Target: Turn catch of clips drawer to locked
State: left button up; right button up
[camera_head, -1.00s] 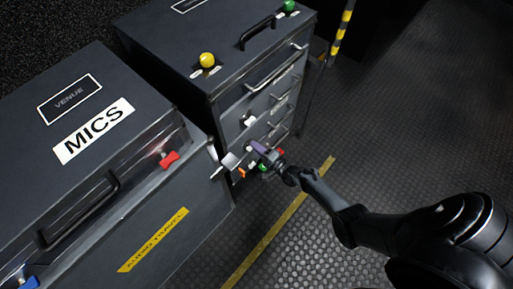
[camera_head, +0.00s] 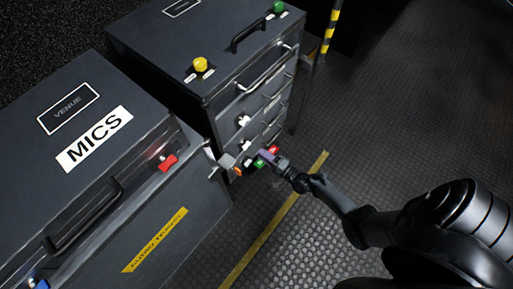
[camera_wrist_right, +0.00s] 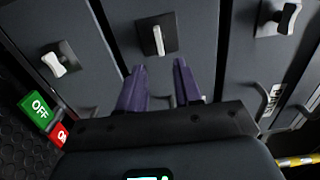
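The drawer cabinet (camera_head: 225,85) stands at the upper middle of the head view, with white catches on its front, one of them at the upper drawers (camera_head: 244,120). In the right wrist view, a catch with a pale upright lever on a dark plate (camera_wrist_right: 157,39) is ahead of the fingertips. My right gripper (camera_head: 266,156) is close to the lower drawer fronts. In the wrist view its purple fingers (camera_wrist_right: 158,68) are apart, with nothing between them. My left gripper is not in view.
Other catches flank the middle one, at left (camera_wrist_right: 60,60) and right (camera_wrist_right: 280,16). A green OFF label (camera_wrist_right: 40,107) sits beside a red one. The MICS case (camera_head: 70,175) stands left of the cabinet. Open floor (camera_head: 390,130) lies to the right.

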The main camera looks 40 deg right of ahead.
jog(key=s, duration=0.3)
jog(key=shift+s+d+p, duration=0.2)
jog(key=shift+s+p, duration=0.05)
jog(key=shift+p, duration=0.1)
